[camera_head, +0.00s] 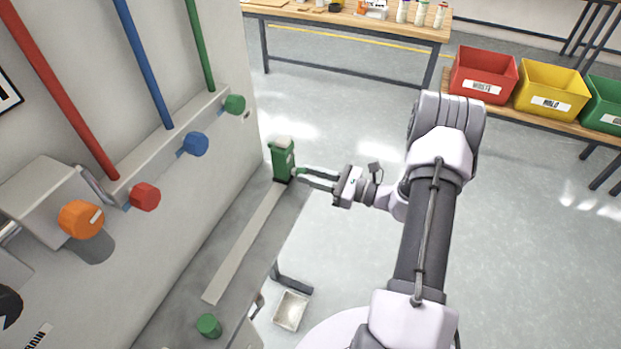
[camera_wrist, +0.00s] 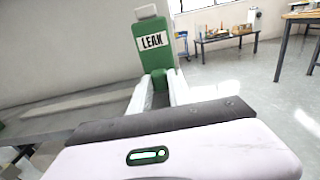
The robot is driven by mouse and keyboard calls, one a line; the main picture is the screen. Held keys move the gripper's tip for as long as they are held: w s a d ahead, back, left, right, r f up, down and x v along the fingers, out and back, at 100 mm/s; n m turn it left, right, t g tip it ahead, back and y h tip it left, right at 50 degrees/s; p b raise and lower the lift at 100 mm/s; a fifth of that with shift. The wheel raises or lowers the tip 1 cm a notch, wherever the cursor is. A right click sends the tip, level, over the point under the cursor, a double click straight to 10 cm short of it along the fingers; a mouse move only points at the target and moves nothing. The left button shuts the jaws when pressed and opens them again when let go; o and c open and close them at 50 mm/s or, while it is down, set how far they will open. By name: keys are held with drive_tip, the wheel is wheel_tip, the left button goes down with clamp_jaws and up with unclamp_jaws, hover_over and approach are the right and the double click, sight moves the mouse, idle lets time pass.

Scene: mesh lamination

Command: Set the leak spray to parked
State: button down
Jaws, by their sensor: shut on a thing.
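The leak spray is a green upright block (camera_head: 283,162) with a pale top, at the far end of a pale strip (camera_head: 243,246) along the grey ledge. In the wrist view the block (camera_wrist: 153,60) faces me with a white LEAK label. My gripper (camera_head: 299,177) reaches it from the right in the head view. In the wrist view my gripper's two pale fingers (camera_wrist: 163,84) are closed on a small green part at the block's lower front, which they partly hide. No marking that reads parked is legible.
The panel on the left carries red (camera_head: 145,197), blue (camera_head: 195,144), green (camera_head: 234,104) and orange (camera_head: 82,219) knobs. A green cylinder (camera_head: 209,326) stands near the ledge's near end. Open floor lies right of the ledge; a workbench (camera_head: 350,22) and coloured bins (camera_head: 483,75) stand beyond.

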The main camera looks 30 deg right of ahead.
drive_tip(key=shift+w+d+r, duration=0.15)
drive_tip(key=shift+d, duration=0.05)
drive_tip(key=c, duration=1.6)
unclamp_jaws()
drive_tip(key=o, duration=0.4)
drive_tip(key=shift+w, duration=0.1)
drive_tip(key=shift+c, duration=0.2)
drive_tip(key=p+v, duration=0.3)
drive_tip(key=v, duration=1.4)
drive_tip(key=shift+s+p, duration=0.25)
drive_tip(key=shift+p, duration=0.05)
